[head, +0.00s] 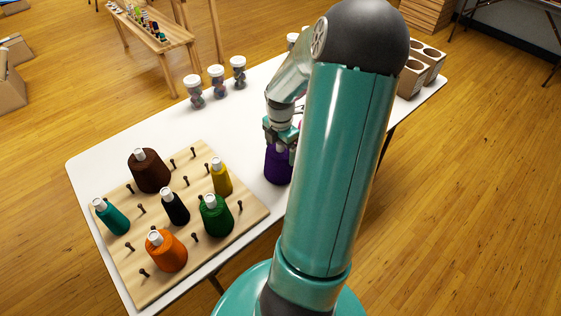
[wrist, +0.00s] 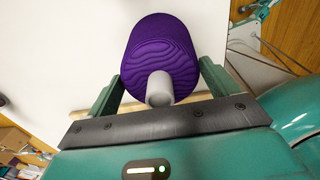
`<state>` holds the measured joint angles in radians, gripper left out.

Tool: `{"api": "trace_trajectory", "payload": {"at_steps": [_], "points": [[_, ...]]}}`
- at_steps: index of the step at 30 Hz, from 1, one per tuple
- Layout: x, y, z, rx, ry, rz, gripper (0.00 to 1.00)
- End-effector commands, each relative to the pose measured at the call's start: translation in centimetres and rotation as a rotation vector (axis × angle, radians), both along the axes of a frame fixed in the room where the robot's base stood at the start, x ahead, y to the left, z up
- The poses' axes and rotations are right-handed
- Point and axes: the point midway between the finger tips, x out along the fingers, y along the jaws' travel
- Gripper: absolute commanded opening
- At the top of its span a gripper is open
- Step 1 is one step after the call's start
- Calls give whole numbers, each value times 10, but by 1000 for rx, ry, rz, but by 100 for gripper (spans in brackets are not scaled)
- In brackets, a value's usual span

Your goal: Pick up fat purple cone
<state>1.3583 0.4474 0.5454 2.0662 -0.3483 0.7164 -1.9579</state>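The fat purple cone (head: 277,165) stands on the white table, to the right of the pegboard, partly hidden by my gripper and arm. In the wrist view the purple cone (wrist: 160,50) shows its ridged thread and a pale grey tip pointing towards my gripper. My gripper (head: 281,137) is over the cone's top in the head view. In the wrist view my gripper (wrist: 161,76) has its two green fingers wide apart, one on each side of the cone. The fingertips look very close to its sides; I cannot tell whether they touch.
A wooden pegboard (head: 130,265) to the left holds brown, teal, black, yellow, green and orange cones, with several bare pegs. White-lidded jars (head: 217,82) stand at the table's back. A holed box (head: 411,78) is at the far right.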

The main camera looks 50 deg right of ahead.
Motion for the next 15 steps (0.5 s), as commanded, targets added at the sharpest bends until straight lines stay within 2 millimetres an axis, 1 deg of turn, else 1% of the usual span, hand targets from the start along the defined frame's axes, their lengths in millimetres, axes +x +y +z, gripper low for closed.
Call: {"api": "trace_trajectory", "payload": {"at_steps": [1, 3, 11, 15], "points": [[0, 0, 0, 0, 0, 0, 49], [0, 0, 0, 0, 0, 0, 36], [0, 0, 2, -1, -1, 0, 36], [0, -1, 8, -2, -1, -1, 36]]}}
